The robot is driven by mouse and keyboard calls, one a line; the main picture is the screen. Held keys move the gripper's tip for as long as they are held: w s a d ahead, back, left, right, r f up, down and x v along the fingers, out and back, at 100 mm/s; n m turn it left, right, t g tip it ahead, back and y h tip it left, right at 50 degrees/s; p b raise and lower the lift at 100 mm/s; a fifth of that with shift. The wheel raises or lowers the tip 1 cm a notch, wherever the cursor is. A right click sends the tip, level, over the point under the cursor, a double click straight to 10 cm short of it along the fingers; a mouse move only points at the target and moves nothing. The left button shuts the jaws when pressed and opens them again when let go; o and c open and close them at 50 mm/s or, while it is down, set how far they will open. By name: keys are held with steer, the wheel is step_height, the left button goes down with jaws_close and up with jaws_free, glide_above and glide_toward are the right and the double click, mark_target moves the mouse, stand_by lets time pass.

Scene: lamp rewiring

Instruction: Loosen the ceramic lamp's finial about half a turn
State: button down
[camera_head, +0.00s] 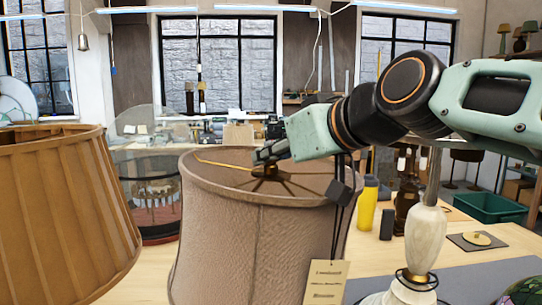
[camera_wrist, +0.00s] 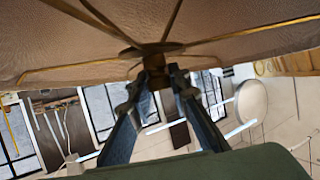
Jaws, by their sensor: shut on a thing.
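A taupe fabric lampshade (camera_head: 245,235) stands in the middle of the head view, with dark spokes meeting at a hub at its top. My gripper (camera_head: 266,157) reaches in from the right to that hub. In the wrist view my gripper (camera_wrist: 156,75) has its two fingertips closed around a small brass finial (camera_wrist: 157,82) at the spokes' centre. The fingers cover most of the finial. The shade's top (camera_wrist: 225,25) fills the upper wrist view. The lamp's base is hidden below the shade. A paper tag (camera_head: 326,283) hangs in front of the shade; its small print is unclear.
A pleated tan shade (camera_head: 60,215) stands close on the left. A pale lamp base (camera_head: 427,238) without a shade stands at right, under my arm. A yellow bottle (camera_head: 367,205) and dark containers stand behind. A green bin (camera_head: 488,207) is farther right.

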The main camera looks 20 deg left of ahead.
steer(key=shift+n+g+y, duration=0.3)
steer(key=shift+n+g, duration=0.1)
steer(key=shift+a+n+g+y+b, duration=0.1)
steer(key=shift+n+g+y+b, duration=0.3)
steer(key=shift+n+g, duration=0.45)
steer(key=n+g+p, duration=0.2)
steer(key=g, duration=0.1)
steer(key=shift+r+y, duration=0.3)
steer(key=n+g+p, duration=0.3)
steer(key=p, duration=0.1)
steer(key=n+g+p, duration=0.2)
steer(key=g+p, duration=0.1)
steer(key=shift+f+n+p, duration=0.15)
steer(key=shift+n+p, duration=0.15)
steer(key=shift+n, duration=0.05)
steer(key=shift+f+n+g+h, duration=0.1)
steer(key=shift+n+g+h, duration=0.2)
steer(key=shift+g+h, duration=0.1)
steer(key=c, duration=1.8)
jaws_free()
steer(key=shift+o, duration=0.2)
